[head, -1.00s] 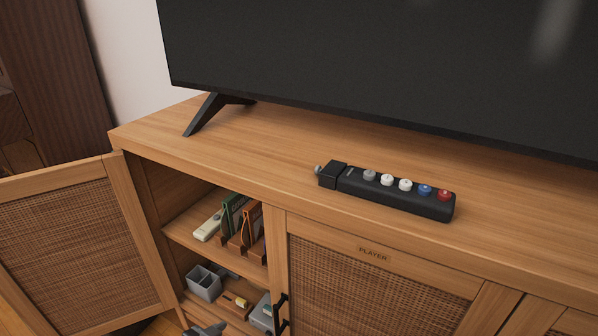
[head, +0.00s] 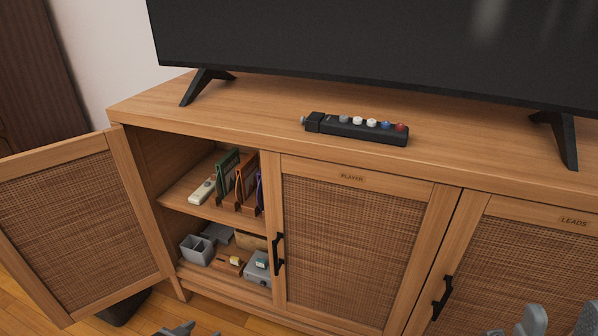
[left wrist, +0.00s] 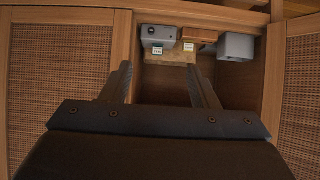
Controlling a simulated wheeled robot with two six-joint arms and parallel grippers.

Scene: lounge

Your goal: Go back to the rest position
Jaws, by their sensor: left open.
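My left gripper (left wrist: 163,85) is open and empty in the left wrist view, its two dark fingers apart in front of the open cabinet bay. In the head view only its grey tip (head: 180,329) shows at the bottom edge. Grey parts of my right gripper (head: 545,322) show at the bottom right corner of the head view, in front of the right cabinet door. They are mostly cut off, so I cannot tell how its jaws stand.
The cabinet's left door (head: 80,225) stands open. Its shelves hold a white remote (head: 203,190), upright cases (head: 228,172), a grey divided box (head: 197,249) and a grey device (head: 258,268). The PLAYER door (head: 350,240) is shut.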

